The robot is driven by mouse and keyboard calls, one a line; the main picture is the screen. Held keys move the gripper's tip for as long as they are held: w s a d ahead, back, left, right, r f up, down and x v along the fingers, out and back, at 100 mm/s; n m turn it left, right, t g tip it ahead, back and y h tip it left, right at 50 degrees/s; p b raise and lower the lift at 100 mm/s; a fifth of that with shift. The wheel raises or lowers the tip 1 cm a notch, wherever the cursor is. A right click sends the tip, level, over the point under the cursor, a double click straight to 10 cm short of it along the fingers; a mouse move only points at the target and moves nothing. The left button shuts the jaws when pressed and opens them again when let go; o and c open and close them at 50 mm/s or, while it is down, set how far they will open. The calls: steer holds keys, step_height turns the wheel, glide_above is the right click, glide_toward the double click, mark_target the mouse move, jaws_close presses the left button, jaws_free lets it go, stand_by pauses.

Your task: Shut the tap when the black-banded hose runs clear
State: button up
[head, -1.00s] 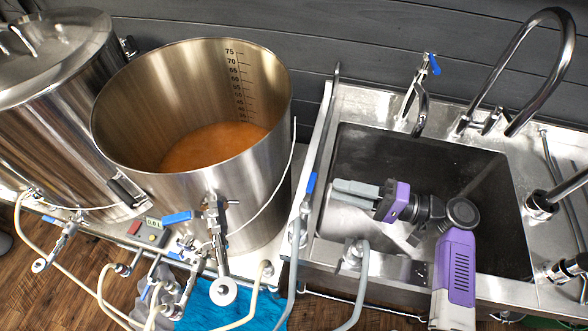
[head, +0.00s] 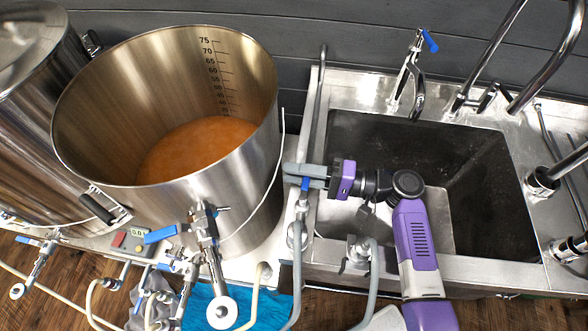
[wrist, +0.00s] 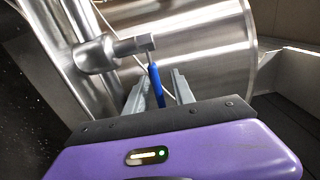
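The tap with the blue lever (head: 305,184) stands at the sink's left edge, on a metal fitting with a grey hose (head: 297,268) below it. My gripper (head: 290,173) is at this lever, its fingers pointing left. In the wrist view the blue lever (wrist: 156,86) stands between my two fingers (wrist: 157,92), with gaps visible beside it; the gripper is open. A metal fitting (wrist: 115,50) lies just beyond. I cannot make out a black band on any hose, and no outflow is clearly visible, so I cannot tell whether it runs clear.
A large open kettle (head: 250,130) with orange-brown liquid stands left of the sink (head: 480,255). Another blue-levered valve (head: 205,235) is on the kettle front. A second grey hose (head: 372,275) is at the sink front. Tall faucets (head: 530,60) rise at the right.

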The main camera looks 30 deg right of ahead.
steer(key=shift+w+a, duration=0.15)
steer(key=shift+a, duration=0.1)
jaws_close()
stand_by(1.4)
